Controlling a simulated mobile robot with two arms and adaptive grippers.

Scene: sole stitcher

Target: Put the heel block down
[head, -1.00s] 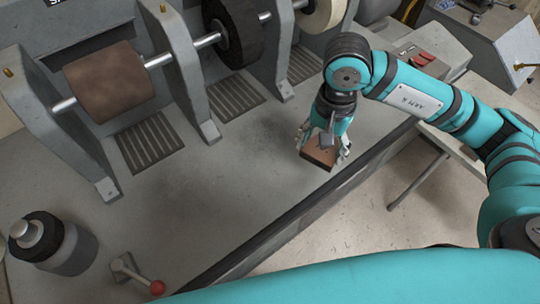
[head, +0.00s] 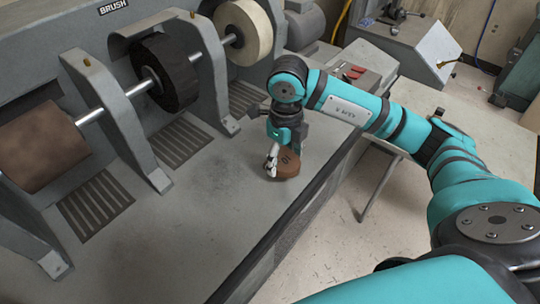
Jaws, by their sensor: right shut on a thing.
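The heel block (head: 287,165) is a small brown block with a dark mark on its upper face. It is in the head view, near the front edge of the grey machine bench (head: 165,235). My right gripper (head: 272,160) reaches down from above and is shut on the heel block. The block is low over the bench top; I cannot tell whether it touches. The gripper hides part of the block. My left gripper is not in view.
Along the back of the bench stand a brown roller (head: 38,145), a black brush wheel (head: 167,72) and a pale wheel (head: 243,32) on a shaft between grey supports. Slotted grilles (head: 95,205) lie below them. The bench front is clear.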

